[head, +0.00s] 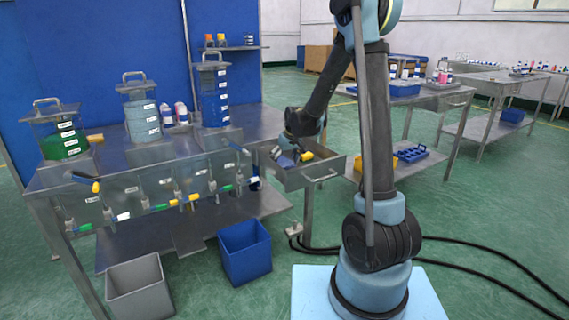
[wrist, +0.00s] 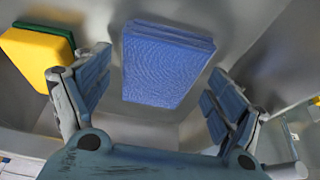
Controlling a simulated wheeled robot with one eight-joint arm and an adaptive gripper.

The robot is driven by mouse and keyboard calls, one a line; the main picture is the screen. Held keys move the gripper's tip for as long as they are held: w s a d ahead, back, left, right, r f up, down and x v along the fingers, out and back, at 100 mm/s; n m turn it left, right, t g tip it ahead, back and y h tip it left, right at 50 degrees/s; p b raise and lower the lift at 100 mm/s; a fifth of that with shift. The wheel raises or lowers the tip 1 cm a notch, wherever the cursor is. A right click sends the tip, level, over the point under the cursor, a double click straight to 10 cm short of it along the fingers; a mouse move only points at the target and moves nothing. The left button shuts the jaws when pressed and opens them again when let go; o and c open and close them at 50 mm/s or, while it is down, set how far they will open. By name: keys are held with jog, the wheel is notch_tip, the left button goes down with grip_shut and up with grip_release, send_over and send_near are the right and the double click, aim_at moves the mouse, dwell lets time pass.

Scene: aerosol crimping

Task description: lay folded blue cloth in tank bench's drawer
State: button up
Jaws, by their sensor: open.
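The folded blue cloth (wrist: 165,72) lies flat on the grey metal floor of the tank bench's open drawer (head: 318,175). It shows in the wrist view between and beyond my gripper's two fingers. My gripper (wrist: 160,65) is open, with a visible gap between each finger and the cloth. In the head view my gripper (head: 288,158) reaches down into the drawer and hides part of its inside; the cloth is hard to make out there.
A yellow and green sponge (wrist: 36,55) lies in the drawer beside my left finger. Tanks, including a green-filled one (head: 62,138), stand on the bench. A blue bin (head: 245,252) and a grey bin (head: 140,290) stand on the floor in front.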

jog(key=shift+r, duration=0.15)
jog(key=v, duration=1.2)
jog(key=shift+m+h, duration=0.3)
jog(key=shift+m, duration=0.5)
jog(key=s+d, duration=0.2)
jog(key=s, duration=0.1)
jog(key=s+d+r, duration=0.1)
jog(key=s+d, duration=0.5)
jog(key=shift+s+d+r, duration=0.2)
jog(key=shift+d+r, duration=0.05)
jog(key=shift+r, duration=0.1)
jog(key=s+d+f+m, duration=0.1)
jog(key=s+d+f, duration=0.2)
jog(key=s, duration=0.6)
jog(key=s+d+f+m+g+h, duration=0.1)
jog(key=s+d+f+m, duration=0.1)
jog(key=s+d, duration=0.4)
jog(key=s+d+f+m, duration=0.2)
jog(key=s+d+f, duration=0.2)
jog(key=s, duration=0.8)
jog(key=shift+s+d+h, duration=0.2)
jog(key=shift+d+h, duration=0.2)
jog(key=shift+d, duration=0.05)
